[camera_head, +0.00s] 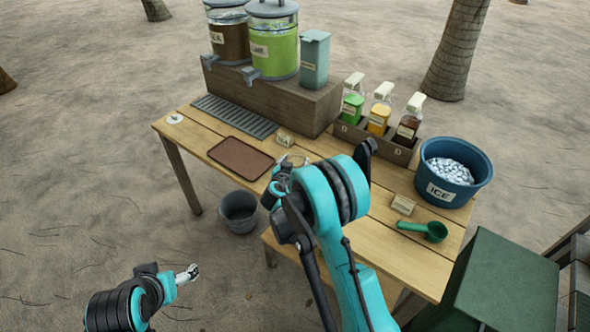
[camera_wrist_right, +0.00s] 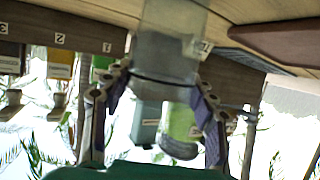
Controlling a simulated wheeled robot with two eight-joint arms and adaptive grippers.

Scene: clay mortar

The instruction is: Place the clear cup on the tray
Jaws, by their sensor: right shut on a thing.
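The brown tray (camera_head: 240,158) lies flat on the wooden table, left of my right gripper (camera_head: 284,168). The tray also shows at the upper right of the right wrist view (camera_wrist_right: 285,42). My right gripper is shut on the clear cup (camera_wrist_right: 172,38), which sits between its two fingers in the wrist view. In the head view the cup is hardly visible beside the gripper, partly hidden by my arm. The cup and tray are apart. My left gripper (camera_head: 187,274) is away from the table at the lower left; its finger opening is too small to judge.
Drink dispensers (camera_head: 272,45) stand on a wooden riser behind the tray, with a grey drip grate (camera_head: 236,116) in front. Bottles in a rack (camera_head: 376,135), a blue ice tub (camera_head: 455,172) and a green scoop (camera_head: 424,230) are on the right. A grey bucket (camera_head: 239,212) stands below the table.

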